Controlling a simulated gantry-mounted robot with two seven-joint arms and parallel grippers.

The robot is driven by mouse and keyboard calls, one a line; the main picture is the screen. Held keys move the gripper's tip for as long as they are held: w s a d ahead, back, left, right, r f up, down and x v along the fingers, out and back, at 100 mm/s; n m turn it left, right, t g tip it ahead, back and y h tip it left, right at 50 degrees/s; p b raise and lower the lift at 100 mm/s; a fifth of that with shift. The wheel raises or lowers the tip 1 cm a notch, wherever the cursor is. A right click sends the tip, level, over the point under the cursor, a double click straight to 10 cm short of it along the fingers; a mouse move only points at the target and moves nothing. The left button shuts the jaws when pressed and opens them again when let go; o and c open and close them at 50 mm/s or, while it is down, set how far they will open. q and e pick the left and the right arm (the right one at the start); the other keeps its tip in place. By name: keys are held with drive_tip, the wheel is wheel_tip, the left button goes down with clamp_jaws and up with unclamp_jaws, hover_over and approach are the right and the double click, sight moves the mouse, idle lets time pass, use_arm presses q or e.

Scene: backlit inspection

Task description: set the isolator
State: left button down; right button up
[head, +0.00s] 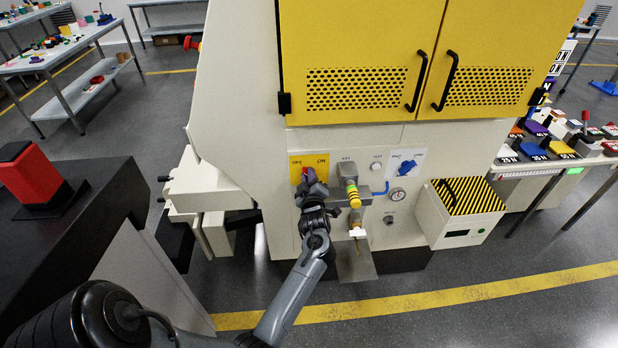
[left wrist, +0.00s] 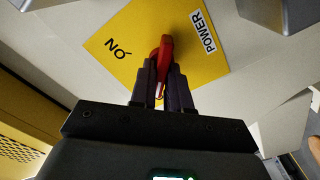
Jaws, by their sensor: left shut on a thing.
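The isolator is a red handle (head: 305,170) on a yellow plate (head: 295,176) marked OFF and ON, on the front of the cream machine. My left gripper (head: 310,180) is at the plate, with its fingers shut around the handle. In the left wrist view the red handle (left wrist: 167,47) stands out between the two dark fingertips (left wrist: 162,75). The yellow plate there (left wrist: 120,50) shows an upside-down ON to the left and a white POWER label to the right. The handle's base and the OFF mark are hidden in that view. My right gripper is not in view.
Right of the plate are a yellow-striped key part (head: 353,195), a blue switch (head: 407,167) and a gauge (head: 397,195). A striped-lid box (head: 462,210) juts out further right. Yellow doors (head: 350,50) are above. A red block (head: 32,175) sits on a dark bench at left.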

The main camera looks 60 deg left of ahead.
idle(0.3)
use_arm(q)
drive_tip(key=c, duration=1.2)
unclamp_jaws()
drive_tip(key=shift+d, duration=0.1)
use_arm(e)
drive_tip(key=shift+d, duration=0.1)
